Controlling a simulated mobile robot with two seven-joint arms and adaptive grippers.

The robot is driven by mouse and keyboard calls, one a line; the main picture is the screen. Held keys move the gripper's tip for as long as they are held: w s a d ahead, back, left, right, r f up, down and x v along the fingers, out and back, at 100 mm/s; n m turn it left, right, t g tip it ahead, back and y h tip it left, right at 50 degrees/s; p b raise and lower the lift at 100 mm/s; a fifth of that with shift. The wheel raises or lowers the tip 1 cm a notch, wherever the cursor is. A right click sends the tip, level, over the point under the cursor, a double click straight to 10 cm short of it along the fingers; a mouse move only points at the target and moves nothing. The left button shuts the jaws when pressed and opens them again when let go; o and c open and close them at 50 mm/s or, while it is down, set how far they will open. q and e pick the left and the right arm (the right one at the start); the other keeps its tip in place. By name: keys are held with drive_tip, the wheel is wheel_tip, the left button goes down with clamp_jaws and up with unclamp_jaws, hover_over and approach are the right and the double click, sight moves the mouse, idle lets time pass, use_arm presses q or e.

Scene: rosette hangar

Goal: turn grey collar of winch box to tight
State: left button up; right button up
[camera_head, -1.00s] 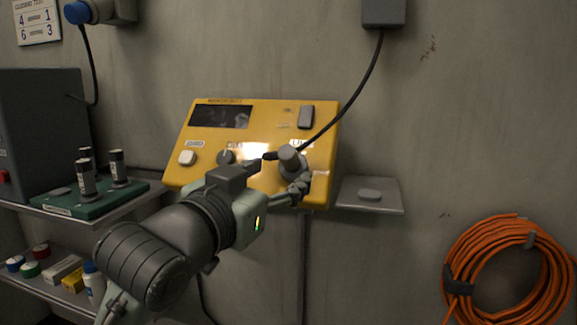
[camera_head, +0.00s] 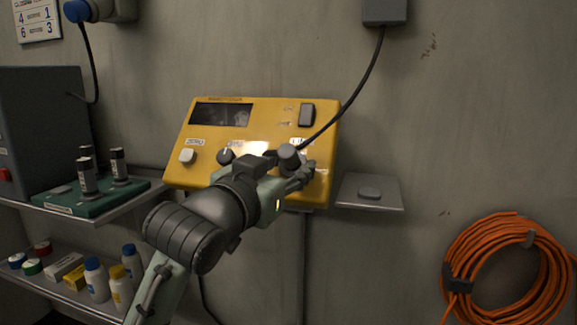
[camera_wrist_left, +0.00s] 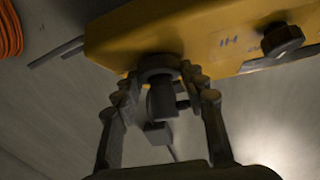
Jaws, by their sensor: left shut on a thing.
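The yellow winch box (camera_head: 267,112) is mounted on the wall in the middle of the head view. Its grey collar (camera_head: 291,153) is at the lower right of the face, where a black cable enters; in the left wrist view the collar (camera_wrist_left: 159,63) sits between the fingers. My left gripper (camera_head: 297,171) is shut on the collar from the front, with one finger on each side in the left wrist view (camera_wrist_left: 161,78). The hand hides part of the collar and the panel's lower edge. Any tight mark on the collar is not readable. My right gripper is not in view.
The box also carries a dark knob (camera_head: 225,157), a white button (camera_head: 187,156) and a rocker switch (camera_head: 307,114). A small shelf (camera_head: 385,203) is right of the box. Shelves with bottles (camera_head: 96,280) stand left. An orange cable coil (camera_head: 455,250) hangs at right.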

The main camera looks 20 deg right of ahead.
use_arm(q)
drive_tip(key=shift+c, duration=0.6)
drive_tip(key=shift+w+a+m+g, duration=0.1)
drive_tip(key=shift+m+g, duration=0.2)
drive_tip(key=shift+m, duration=0.2)
drive_tip(key=m+g+h, duration=0.1)
drive_tip(key=m, duration=0.1)
drive_tip(key=shift+w+a+m, duration=0.1)
drive_tip(key=shift+m, duration=0.3)
drive_tip(key=m+g, duration=0.1)
drive_tip(key=m, duration=0.1)
drive_tip(key=m+g+h, duration=0.1)
drive_tip(key=m+g, duration=0.3)
drive_tip(key=shift+w+a+r+m, duration=0.1)
drive_tip(key=shift+w+r+m, duration=0.15)
drive_tip(key=shift+m, duration=0.15)
drive_tip(key=m+g, duration=0.4)
drive_tip(key=m, duration=0.1)
drive_tip(key=shift+r+y, duration=0.2)
drive_tip(key=shift+y, duration=0.1)
drive_tip(key=m+g+y, duration=0.1)
drive_tip(key=m, duration=0.1)
drive_tip(key=m+g+y, duration=0.1)
drive_tip(key=m, duration=0.2)
drive_tip(key=shift+w+d+r+g+y, duration=0.1)
drive_tip(key=shift+w+d+g+y, duration=0.1)
drive_tip(key=shift+g+y, duration=0.1)
